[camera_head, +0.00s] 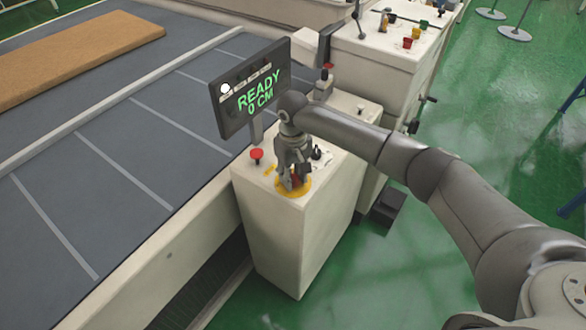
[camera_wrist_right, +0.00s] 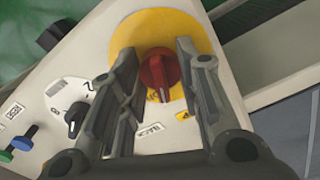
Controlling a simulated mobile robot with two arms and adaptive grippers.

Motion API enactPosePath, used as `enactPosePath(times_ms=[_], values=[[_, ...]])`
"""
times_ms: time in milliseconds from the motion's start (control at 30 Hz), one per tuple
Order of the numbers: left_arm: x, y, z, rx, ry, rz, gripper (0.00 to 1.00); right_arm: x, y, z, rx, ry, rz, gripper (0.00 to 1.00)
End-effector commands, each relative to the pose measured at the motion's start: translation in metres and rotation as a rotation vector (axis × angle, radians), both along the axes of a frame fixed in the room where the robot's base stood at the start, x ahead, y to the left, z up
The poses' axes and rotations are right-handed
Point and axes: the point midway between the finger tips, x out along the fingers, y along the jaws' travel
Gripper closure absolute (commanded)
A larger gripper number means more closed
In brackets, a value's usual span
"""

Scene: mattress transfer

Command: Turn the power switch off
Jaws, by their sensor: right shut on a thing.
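The power switch (camera_wrist_right: 160,72) is a red rotary knob on a round yellow plate (camera_wrist_right: 172,30), on top of a white control cabinet (camera_head: 300,240). In the wrist view a white mark on the knob points toward the bottom of the picture. My right gripper (camera_head: 293,182) comes down on the knob from above, with one finger on either side; it is shut on the knob. In the head view the fingers hide most of the knob and part of the yellow plate (camera_head: 304,192). My left gripper is not in view.
A screen (camera_head: 250,86) reading "READY 0 CM" stands behind my right gripper. A red mushroom button (camera_head: 257,154) and a black selector knob (camera_wrist_right: 75,118) are close by. A grey conveyor (camera_head: 90,180) carries a brown mattress (camera_head: 80,55) at left. Green floor lies right.

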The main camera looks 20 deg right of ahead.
Motion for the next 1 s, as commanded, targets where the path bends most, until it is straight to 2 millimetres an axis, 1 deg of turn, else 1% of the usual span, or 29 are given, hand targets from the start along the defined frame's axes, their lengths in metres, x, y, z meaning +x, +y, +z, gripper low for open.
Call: enactPosePath(times_ms=[33, 400, 700, 1000], values=[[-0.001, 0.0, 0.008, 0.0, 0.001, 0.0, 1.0, 0.0, 0.0, 0.004, 0.001, 0.0, 0.041, 0.92], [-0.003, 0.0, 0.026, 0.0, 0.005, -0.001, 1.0, 0.001, 0.0, 0.003, 0.002, -0.001, 0.393, 0.92], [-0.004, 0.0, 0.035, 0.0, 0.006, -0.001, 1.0, 0.001, 0.001, 0.002, 0.002, -0.003, 0.678, 0.92], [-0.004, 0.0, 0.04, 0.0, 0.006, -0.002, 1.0, 0.001, 0.001, 0.001, 0.002, -0.003, 0.937, 0.92]])
